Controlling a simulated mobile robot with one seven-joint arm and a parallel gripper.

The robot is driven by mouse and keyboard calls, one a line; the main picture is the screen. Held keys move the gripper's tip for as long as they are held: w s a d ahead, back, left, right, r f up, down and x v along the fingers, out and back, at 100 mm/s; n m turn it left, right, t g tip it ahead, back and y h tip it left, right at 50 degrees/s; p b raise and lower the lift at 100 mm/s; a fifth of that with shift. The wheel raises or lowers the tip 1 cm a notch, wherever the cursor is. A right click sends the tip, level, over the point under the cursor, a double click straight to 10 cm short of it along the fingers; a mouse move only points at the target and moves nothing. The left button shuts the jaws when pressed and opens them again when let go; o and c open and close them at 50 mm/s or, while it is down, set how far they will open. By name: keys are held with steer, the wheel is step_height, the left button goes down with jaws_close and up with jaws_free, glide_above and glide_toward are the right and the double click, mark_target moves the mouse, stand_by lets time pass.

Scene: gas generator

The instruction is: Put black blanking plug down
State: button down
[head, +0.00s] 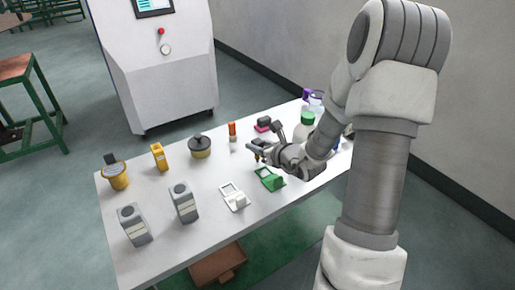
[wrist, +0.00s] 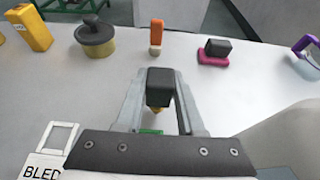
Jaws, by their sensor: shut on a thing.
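The black blanking plug (wrist: 160,86) is a dark block between my two fingers in the wrist view, with a small yellowish part showing below it. My gripper (wrist: 161,98) is shut on it. In the head view my gripper (head: 257,151) hangs over the right half of the white table, just behind a green bracket (head: 270,179). The plug is too small there to make out clearly. I cannot tell the exact gap between the plug and the table.
The white table (head: 165,220) holds a white bracket (head: 234,196), two grey devices (head: 184,203), a yellow block (head: 159,157), a black-lidded yellow pot (head: 200,147), an orange-handled item (head: 232,130) and a black block on a pink base (head: 264,124). Bottles stand at right. Bare tabletop lies left of my gripper.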

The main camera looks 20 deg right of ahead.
steer(key=shift+r, duration=0.15)
steer(key=r+p, duration=0.1)
steer(key=r, duration=0.2)
steer(key=r+p, duration=0.1)
steer(key=r, duration=0.2)
steer(key=a+r+p, duration=0.1)
steer(key=r+p, duration=0.1)
steer(key=r, duration=0.1)
steer(key=shift+s+r, duration=0.1)
steer(key=shift+r, duration=0.1)
steer(key=s+a+n+y, duration=0.1)
steer(key=s+a, duration=0.3)
steer(key=a, duration=0.6)
steer(key=shift+a+r, duration=0.15)
steer(key=shift+r, duration=0.15)
